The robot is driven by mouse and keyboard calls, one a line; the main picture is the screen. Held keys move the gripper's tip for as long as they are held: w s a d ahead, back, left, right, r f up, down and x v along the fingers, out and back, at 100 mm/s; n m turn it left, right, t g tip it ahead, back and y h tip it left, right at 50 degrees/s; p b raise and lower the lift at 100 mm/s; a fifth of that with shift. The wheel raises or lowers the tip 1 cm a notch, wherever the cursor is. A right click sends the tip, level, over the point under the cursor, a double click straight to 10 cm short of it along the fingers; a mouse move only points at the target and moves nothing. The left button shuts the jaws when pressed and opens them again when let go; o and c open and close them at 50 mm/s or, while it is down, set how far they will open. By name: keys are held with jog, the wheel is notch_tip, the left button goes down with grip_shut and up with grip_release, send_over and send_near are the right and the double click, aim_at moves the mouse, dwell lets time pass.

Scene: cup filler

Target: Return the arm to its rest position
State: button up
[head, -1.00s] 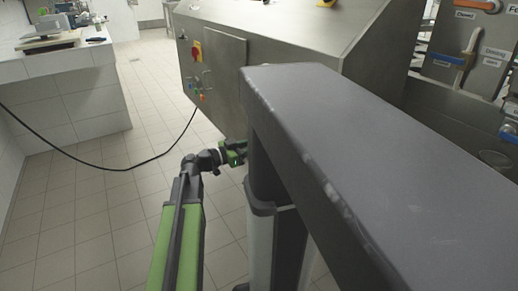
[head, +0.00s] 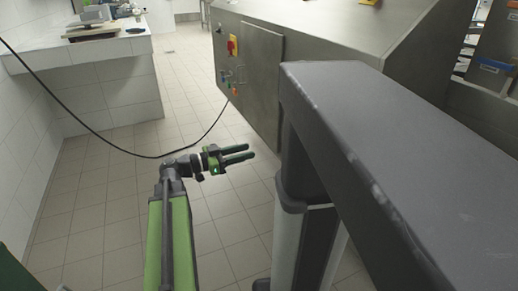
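My green and black arm rises from the bottom of the head view, with its upper link (head: 168,240) upright and its wrist bent to the right. My gripper (head: 252,153) points right with its two dark fingers apart and nothing between them. It hangs over the tiled floor, just left of the grey column under the dark table, and appears clear of it.
The dark grey table (head: 420,140) fills the right side, on a thick column (head: 302,240). A steel machine cabinet (head: 250,70) with a red switch stands behind. A black cable (head: 85,122) hangs across the left. A tiled counter (head: 110,75) stands back left. Floor between is free.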

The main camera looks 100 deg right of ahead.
jog(key=shift+w+a, duration=0.1)
jog(key=shift+w, duration=0.3)
